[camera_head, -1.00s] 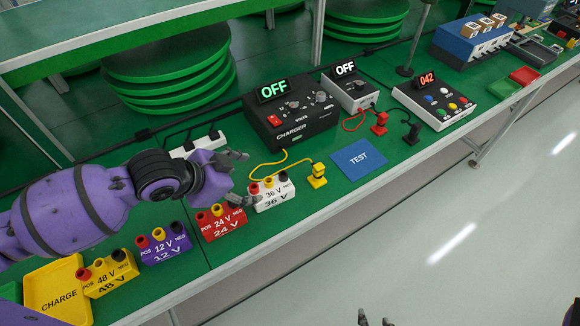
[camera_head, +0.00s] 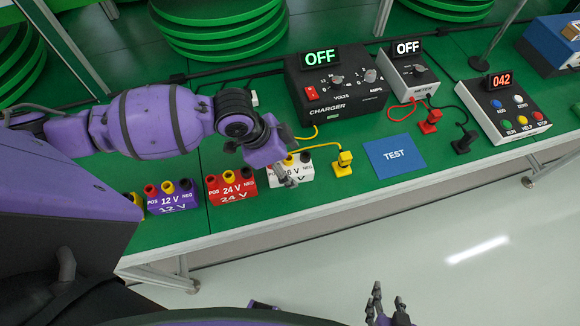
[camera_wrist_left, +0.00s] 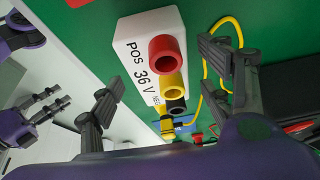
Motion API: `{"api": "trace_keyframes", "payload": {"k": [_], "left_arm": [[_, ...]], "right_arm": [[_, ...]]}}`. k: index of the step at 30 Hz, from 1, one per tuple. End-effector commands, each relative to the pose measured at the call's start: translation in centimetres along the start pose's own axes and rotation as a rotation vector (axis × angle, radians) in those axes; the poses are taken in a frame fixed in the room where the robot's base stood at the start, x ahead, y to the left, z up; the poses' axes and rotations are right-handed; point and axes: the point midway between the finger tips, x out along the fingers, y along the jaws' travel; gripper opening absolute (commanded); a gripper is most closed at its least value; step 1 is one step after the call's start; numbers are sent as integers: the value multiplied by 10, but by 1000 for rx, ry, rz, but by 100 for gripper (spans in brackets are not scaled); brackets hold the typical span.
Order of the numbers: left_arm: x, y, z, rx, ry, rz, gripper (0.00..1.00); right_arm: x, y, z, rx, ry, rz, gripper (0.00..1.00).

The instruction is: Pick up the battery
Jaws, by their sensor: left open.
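The white 36 V battery (camera_head: 304,173) stands on the green bench, with red, yellow and black terminals on top. My left gripper (camera_head: 294,160) is open at this battery and hides part of its top and left side. In the left wrist view the battery (camera_wrist_left: 138,28) lies between the two spread fingers of my left gripper (camera_wrist_left: 163,80), with visible gaps. I cannot tell whether either finger touches it. My right gripper (camera_head: 387,303) is low in the head view, over the floor, with its fingers apart and empty. It also shows at the left of the wrist view (camera_wrist_left: 45,103).
The red 24 V battery (camera_head: 231,188) and purple 12 V battery (camera_head: 172,200) stand to the left. A yellow plug (camera_head: 343,165) with a cable is close on the right, then the blue TEST mat (camera_head: 394,157). The charger (camera_head: 330,108) stands behind.

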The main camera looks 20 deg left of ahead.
Motion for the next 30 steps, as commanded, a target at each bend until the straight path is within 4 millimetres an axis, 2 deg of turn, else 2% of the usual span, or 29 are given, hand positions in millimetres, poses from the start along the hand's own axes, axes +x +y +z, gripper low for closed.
{"api": "trace_keyframes", "payload": {"k": [4, 12, 27, 29, 30], "left_arm": [[17, 0, 0, 1, 1, -1, 72], [20, 0, 0, 2, 1, -2, 72], [20, 0, 0, 2, 1, -2, 6], [20, 0, 0, 2, 1, -2, 0], [19, -1, -1, 3, 3, -3, 0]], "right_arm": [[3, 0, -5, -1, 10, -1, 40], [3, 0, -7, 0, 13, 0, 40], [3, 0, -6, 2, 13, 2, 40], [3, 0, -6, 2, 12, 2, 40], [3, 0, -6, 2, 12, 2, 40]]}}
